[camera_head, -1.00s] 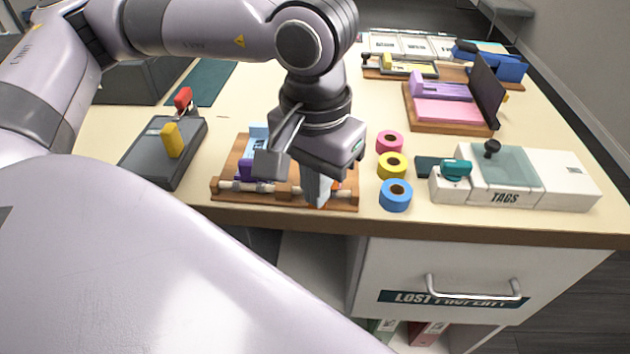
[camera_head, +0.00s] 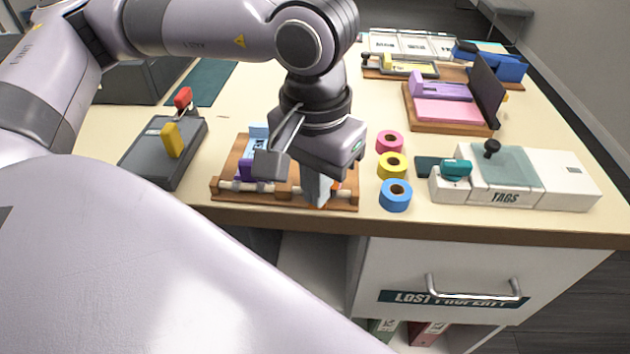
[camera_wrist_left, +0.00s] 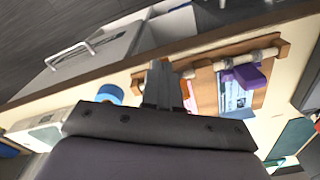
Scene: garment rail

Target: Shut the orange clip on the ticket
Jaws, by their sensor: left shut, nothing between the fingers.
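A wooden rack (camera_head: 228,188) with a rail along its front edge stands at the near edge of the table. My left gripper (camera_head: 317,192) is shut and points down at the rack's right part, hiding much of it. A sliver of the orange clip (camera_head: 338,184) shows just right of the fingers. In the left wrist view, the shut fingers (camera_wrist_left: 160,72) are in front of the rail, and an orange-pink patch (camera_wrist_left: 191,97) shows beside them. Whether the clip is open or shut is hidden. A printed ticket (camera_wrist_left: 232,97) hangs by a purple clip (camera_wrist_left: 243,75). My right gripper is not in view.
Pink (camera_head: 389,142), yellow (camera_head: 392,166) and blue (camera_head: 396,195) tape rolls stand right of the rack. A white tag box (camera_head: 570,186) is further right. A grey switch box (camera_head: 150,165) with red and yellow levers is at the left.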

